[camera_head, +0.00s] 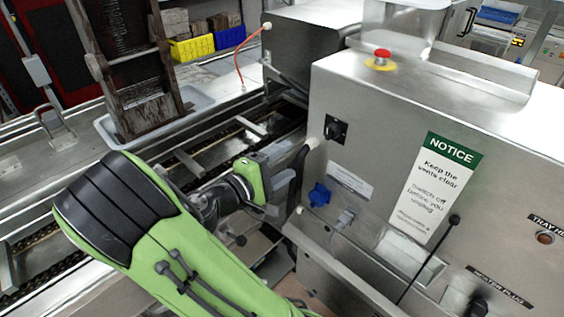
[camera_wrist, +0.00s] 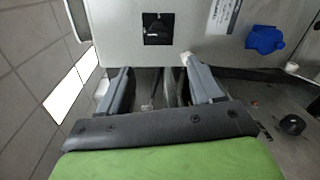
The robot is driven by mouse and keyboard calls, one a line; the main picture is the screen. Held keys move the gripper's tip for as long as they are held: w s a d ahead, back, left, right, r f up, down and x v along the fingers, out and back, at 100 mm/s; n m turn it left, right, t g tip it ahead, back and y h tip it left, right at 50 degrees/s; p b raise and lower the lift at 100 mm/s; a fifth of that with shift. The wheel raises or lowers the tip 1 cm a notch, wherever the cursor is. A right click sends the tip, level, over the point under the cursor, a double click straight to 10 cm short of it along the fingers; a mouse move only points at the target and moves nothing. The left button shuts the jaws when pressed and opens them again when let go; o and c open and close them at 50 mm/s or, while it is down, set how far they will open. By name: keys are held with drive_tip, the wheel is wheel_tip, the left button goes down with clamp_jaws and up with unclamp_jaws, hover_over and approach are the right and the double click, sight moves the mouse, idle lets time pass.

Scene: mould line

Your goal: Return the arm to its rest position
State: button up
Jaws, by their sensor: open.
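My green and black arm (camera_head: 150,225) reaches from the bottom of the head view toward the steel machine's front panel. My gripper (camera_head: 292,168) is at the left edge of that panel, partly hidden by the arm's wrist. In the wrist view my gripper (camera_wrist: 160,80) shows two grey fingers spread apart, with nothing held between them. The black rotary switch (camera_wrist: 158,28) lies just beyond the fingertips, and the blue socket (camera_wrist: 265,40) is to their right. In the head view the black switch (camera_head: 335,129) and blue socket (camera_head: 319,195) are right of the gripper. Whether a finger touches the panel cannot be told.
The steel machine (camera_head: 480,130) with a red stop button (camera_head: 382,55) and notice sign (camera_head: 432,180) fills the right. A chain conveyor (camera_head: 205,160) runs behind my arm. A dark wooden frame (camera_head: 130,70) stands in a pale tray (camera_head: 195,100) at upper left.

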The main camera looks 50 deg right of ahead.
drive_tip(key=shift+f, duration=0.1)
idle(0.3)
drive_tip(key=s+a+f+m+t+y, duration=0.2)
drive_tip(key=a+f+m+t+y, duration=0.15)
drive_tip(key=a+f+y, duration=0.55)
drive_tip(key=s+a+r+n+t+y, duration=0.1)
drive_tip(key=a+r+y, duration=0.3)
drive_tip(key=a, duration=0.4)
drive_tip(key=s+a+r+n+t+y, duration=0.2)
drive_tip(key=a+r+t+y, duration=0.1)
drive_tip(key=a, duration=0.6)
drive_tip(key=shift+r+t+y, duration=0.35)
drive_tip(key=shift+r+y, duration=0.15)
drive_tip(key=shift+r, duration=0.3)
drive_tip(key=shift+s, duration=0.15)
